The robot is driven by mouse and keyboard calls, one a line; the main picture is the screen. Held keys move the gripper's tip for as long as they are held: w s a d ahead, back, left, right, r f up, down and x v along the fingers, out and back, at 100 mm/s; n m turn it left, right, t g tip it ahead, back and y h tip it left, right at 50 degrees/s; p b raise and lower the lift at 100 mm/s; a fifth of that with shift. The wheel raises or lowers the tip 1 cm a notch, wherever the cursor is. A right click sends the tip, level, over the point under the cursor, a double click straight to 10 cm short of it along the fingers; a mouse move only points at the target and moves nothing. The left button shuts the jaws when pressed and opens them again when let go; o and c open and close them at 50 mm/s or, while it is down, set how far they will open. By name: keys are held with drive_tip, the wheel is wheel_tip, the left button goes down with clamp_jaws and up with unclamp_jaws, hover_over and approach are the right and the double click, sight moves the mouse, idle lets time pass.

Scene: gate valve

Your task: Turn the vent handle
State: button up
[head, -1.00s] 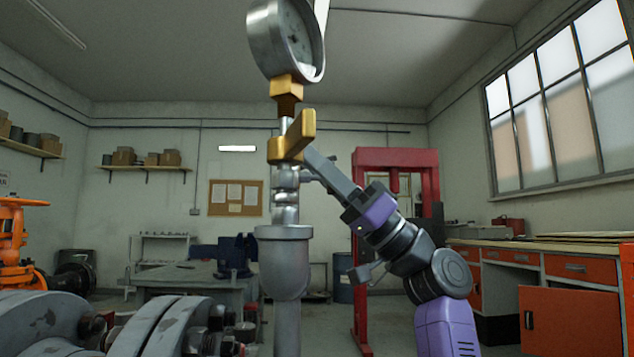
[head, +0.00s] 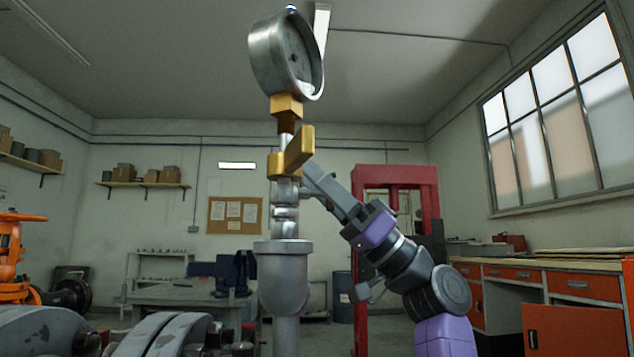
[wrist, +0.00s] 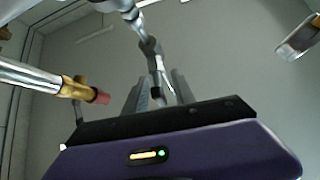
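A silver riser pipe (head: 284,275) carries a round pressure gauge (head: 285,55) at its top, with a brass fitting and a flat brass lever (head: 300,148) below it. My gripper (head: 310,172) reaches in from the lower right, its fingertips close behind and below the brass lever. In the wrist view, my gripper (wrist: 161,80) has its two grey fingers apart. A slim grey lever (wrist: 153,65), which looks like the vent handle, hangs from a silver fitting and lies between the fingers in this view. I cannot tell whether it touches either finger.
A brass fitting with a red end (wrist: 98,94) sits left of the fingers in the wrist view. Large grey flanges (head: 165,325) fill the lower left, beside an orange valve (head: 12,255). A red press frame (head: 362,260) and workbench (head: 570,275) stand farther back.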

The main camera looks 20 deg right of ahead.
drive_tip(key=s+d+f+p, duration=0.1)
drive_tip(key=s+d+p, duration=0.1)
drive_tip(key=d, duration=0.5)
drive_tip(key=s+d+f+p, duration=0.2)
drive_tip(key=s+d+p, duration=0.1)
drive_tip(key=d, duration=0.4)
drive_tip(key=shift+s+d+f, duration=0.15)
drive_tip(key=shift+s+f, duration=0.15)
drive_tip(key=shift+s, duration=0.25)
